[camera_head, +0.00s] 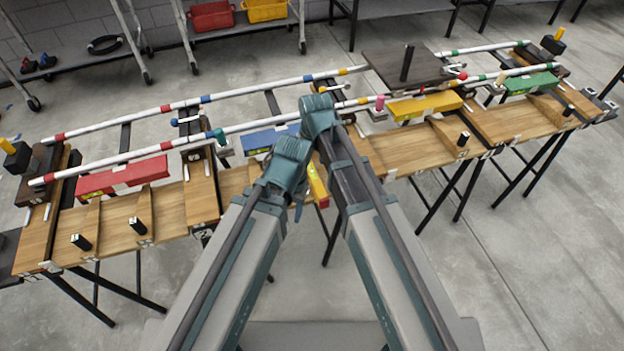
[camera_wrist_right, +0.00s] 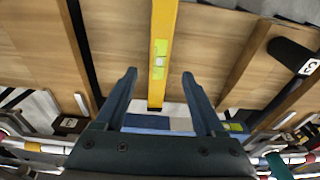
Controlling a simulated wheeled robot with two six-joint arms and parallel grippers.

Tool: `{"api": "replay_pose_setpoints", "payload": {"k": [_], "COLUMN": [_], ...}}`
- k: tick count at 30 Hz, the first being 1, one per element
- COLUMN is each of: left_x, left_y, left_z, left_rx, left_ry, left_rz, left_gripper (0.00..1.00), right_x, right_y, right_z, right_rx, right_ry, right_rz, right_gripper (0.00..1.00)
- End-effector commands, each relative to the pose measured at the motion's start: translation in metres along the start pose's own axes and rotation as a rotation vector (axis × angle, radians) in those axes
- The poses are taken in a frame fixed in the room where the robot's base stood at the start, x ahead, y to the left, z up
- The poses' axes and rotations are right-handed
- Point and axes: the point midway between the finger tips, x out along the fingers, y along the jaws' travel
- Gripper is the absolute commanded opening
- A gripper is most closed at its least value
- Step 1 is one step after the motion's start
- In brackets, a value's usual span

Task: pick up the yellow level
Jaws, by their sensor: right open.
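The yellow level (camera_wrist_right: 164,40) is a long bar with a green-yellow vial window, seen lengthwise in the right wrist view over a wooden board. A yellow bar with a red end (camera_head: 317,185) shows between my arms in the head view and looks like the same level; most of it is hidden. My right gripper (camera_wrist_right: 160,74) is open, its fingers to either side of the level's line, with nothing held. In the head view its arm end (camera_head: 320,112) is over the bench and hides the fingertips. My left arm end (camera_head: 289,155) is close beside it; its fingers cannot be made out.
Black pegs stand up. Bare floor (camera_head: 540,230) lies at the right.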

Motion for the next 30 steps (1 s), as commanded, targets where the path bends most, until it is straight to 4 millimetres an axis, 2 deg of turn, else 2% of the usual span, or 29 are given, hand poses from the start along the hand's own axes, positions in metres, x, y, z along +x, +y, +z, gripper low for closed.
{"api": "replay_pose_setpoints", "payload": {"k": [5,14,18,26,27,30], "left_x": [0.005,0.040,0.052,0.051,0.051,0.051], "left_y": [0.001,0.004,0.005,0.005,0.005,0.005], "left_z": [0.000,-0.002,-0.003,-0.003,-0.003,-0.003], "left_rx": [0.000,0.000,0.000,0.000,0.000,0.000], "left_ry": [0.000,0.000,0.000,0.000,0.000,0.000], "left_rz": [0.000,0.000,0.000,0.000,0.000,0.000], "left_gripper": [0.50,0.50,0.50,0.50,0.50,0.50], "right_x": [0.005,0.039,0.052,0.051,0.051,0.051], "right_y": [0.000,0.002,0.002,0.002,0.002,0.002], "right_z": [0.002,0.014,0.011,0.011,0.011,0.011], "right_rx": [0.000,0.000,0.000,0.000,0.000,0.000], "right_ry": [0.000,0.000,0.000,0.000,0.000,0.000], "right_rz": [0.000,0.000,0.000,0.000,0.000,0.000], "right_gripper": [0.71,0.71,0.71,0.71,0.69,0.51]}}
